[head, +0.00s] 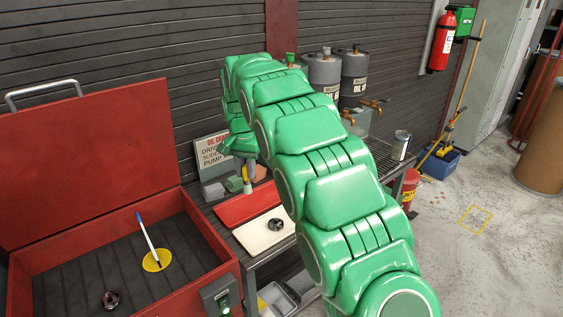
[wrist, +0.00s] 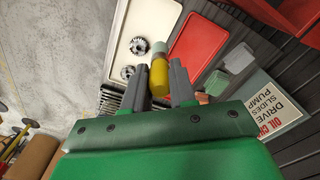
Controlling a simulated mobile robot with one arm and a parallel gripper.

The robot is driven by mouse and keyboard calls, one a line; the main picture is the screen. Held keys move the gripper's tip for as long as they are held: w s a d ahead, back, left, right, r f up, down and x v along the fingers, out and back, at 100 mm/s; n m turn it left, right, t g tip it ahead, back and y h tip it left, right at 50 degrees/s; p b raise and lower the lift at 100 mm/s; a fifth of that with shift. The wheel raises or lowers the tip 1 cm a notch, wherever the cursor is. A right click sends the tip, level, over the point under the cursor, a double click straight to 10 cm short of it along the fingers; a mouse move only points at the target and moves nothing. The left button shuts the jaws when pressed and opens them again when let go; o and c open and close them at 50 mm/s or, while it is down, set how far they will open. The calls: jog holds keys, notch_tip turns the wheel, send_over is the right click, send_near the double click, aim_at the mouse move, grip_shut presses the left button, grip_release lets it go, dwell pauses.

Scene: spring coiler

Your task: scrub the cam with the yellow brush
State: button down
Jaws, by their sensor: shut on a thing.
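My gripper (wrist: 159,67) is shut on the yellow brush (wrist: 159,78), whose pale grey-green end (wrist: 158,47) points away from the palm. In the head view the brush (head: 244,173) hangs below my gripper, over the red tray's back edge. A dark metal, toothed cam (head: 275,224) lies on the cream tray (head: 258,241). The wrist view shows two such round parts, one farther up (wrist: 138,45) and one lower (wrist: 127,72), on the cream tray. The brush looks apart from both. My arm covers part of the bench in the head view.
The red tray (head: 240,208) lies behind the cream one. An open red chest (head: 70,245) at left holds another round metal part (head: 110,299) and a blue-and-white stick (head: 147,236) on a yellow disc. A sign (head: 211,149) and small blocks (head: 234,184) stand at the back.

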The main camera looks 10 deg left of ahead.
jog(key=s+a+f+n, duration=0.1)
jog(key=s+a+f, duration=0.1)
jog(key=s+a, duration=0.65)
jog(key=s+a+f, duration=0.2)
jog(key=s+a, duration=0.4)
jog(key=a, duration=0.6)
jog(key=s+a+f, duration=0.2)
jog(key=s+a, duration=0.5)
jog(key=s, duration=0.2)
jog(key=s+a+f+n, duration=0.1)
jog(key=s+a, duration=0.6)
jog(key=s, duration=0.3)
jog(key=shift+f, duration=0.35)
jog(key=shift+f, duration=4.25)
jog(key=shift+f, duration=0.6)
jog(key=shift+w+d, duration=0.1)
jog(key=shift+w+d, duration=0.5)
jog(key=shift+d, duration=0.1)
